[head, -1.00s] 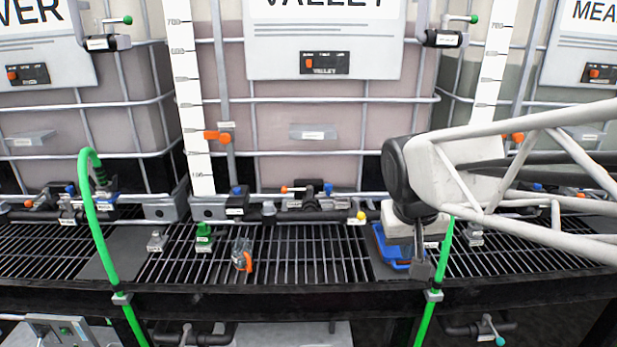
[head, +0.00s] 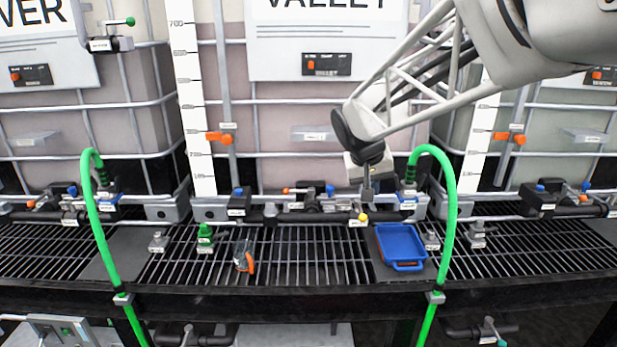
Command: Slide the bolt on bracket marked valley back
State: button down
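The tank in the middle bears a large sign (head: 290,45) reading VALLEY. A small black plate (head: 326,64) on that sign has a label VALLEY and an orange knob (head: 311,65) at its left end. I cannot tell for sure whether this is the bolt and bracket; other small labels are too small to read. My gripper (head: 367,198) points down in front of the tank's lower right part, below and right of the plate and apart from it. Its fingers look narrow and dark, nothing shows in them, and their opening cannot be made out.
Pipes and valves (head: 310,207) run low along the tank front. On the grating (head: 310,255) are a blue tray (head: 401,246), a green fitting (head: 204,238) and a grey-orange item (head: 243,257). Green hoses (head: 449,190) rise left and right. My arm covers the upper right.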

jog(key=w+a+f+t+h, duration=0.1)
jog(key=w+a+f, duration=0.15)
jog(key=w, duration=0.65)
jog(key=w+a+f, duration=0.1)
jog(key=w+a, duration=0.2)
jog(key=w, duration=0.5)
jog(key=t, duration=0.1)
send_near(332, 188)
jog(key=shift+n+h, duration=0.4)
jog(key=a, duration=0.5)
jog(key=shift+s+r, duration=0.1)
jog(key=shift+r, duration=0.2)
jog(key=x, duration=1)
jog(key=shift+d, duration=0.1)
jog(key=shift+d, duration=2.1)
